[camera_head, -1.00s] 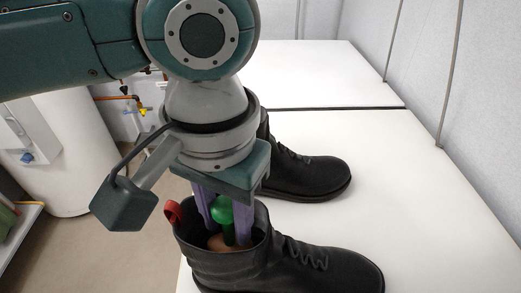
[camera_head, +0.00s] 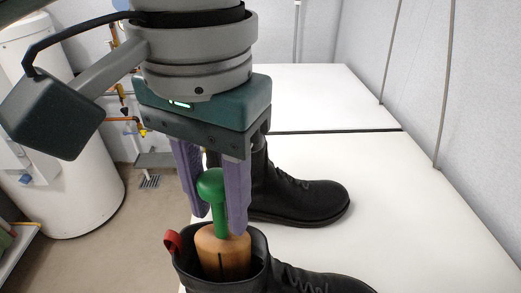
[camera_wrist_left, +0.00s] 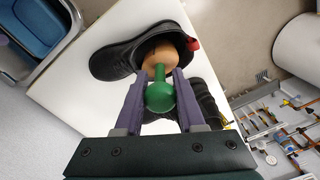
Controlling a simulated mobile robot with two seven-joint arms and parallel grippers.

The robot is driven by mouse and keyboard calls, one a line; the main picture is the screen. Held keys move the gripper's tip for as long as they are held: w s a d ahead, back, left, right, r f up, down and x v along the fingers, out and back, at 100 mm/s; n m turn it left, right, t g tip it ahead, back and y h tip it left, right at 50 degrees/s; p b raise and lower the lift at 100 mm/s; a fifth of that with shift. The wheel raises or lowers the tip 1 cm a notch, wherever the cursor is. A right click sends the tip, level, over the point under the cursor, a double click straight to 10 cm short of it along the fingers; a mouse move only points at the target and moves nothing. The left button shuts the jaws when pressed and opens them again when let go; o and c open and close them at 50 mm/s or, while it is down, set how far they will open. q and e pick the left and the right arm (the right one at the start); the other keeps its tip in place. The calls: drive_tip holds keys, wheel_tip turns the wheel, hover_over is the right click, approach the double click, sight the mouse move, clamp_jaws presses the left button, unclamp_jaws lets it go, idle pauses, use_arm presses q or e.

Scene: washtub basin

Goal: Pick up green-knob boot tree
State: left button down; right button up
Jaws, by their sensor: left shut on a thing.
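The boot tree has a green knob (camera_head: 211,185) on a green stem above a light wooden body (camera_head: 223,250). In the left wrist view the green knob (camera_wrist_left: 160,97) shows between the fingers, with the wooden body (camera_wrist_left: 165,54) in the boot opening beyond. My right gripper is not in view.
A second black boot (camera_head: 300,198) stands behind the near one on the white table (camera_head: 400,220). A red pull tab (camera_head: 172,240) sticks up from the near boot. A white tank and pipes stand at the left. The table's right side is clear.

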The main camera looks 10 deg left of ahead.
use_arm(q)
wheel_tip(320, 180, up, 12)
drive_tip(key=shift+f+p, duration=0.15)
drive_tip(key=shift+p, duration=0.8)
drive_tip(key=shift+a, duration=0.1)
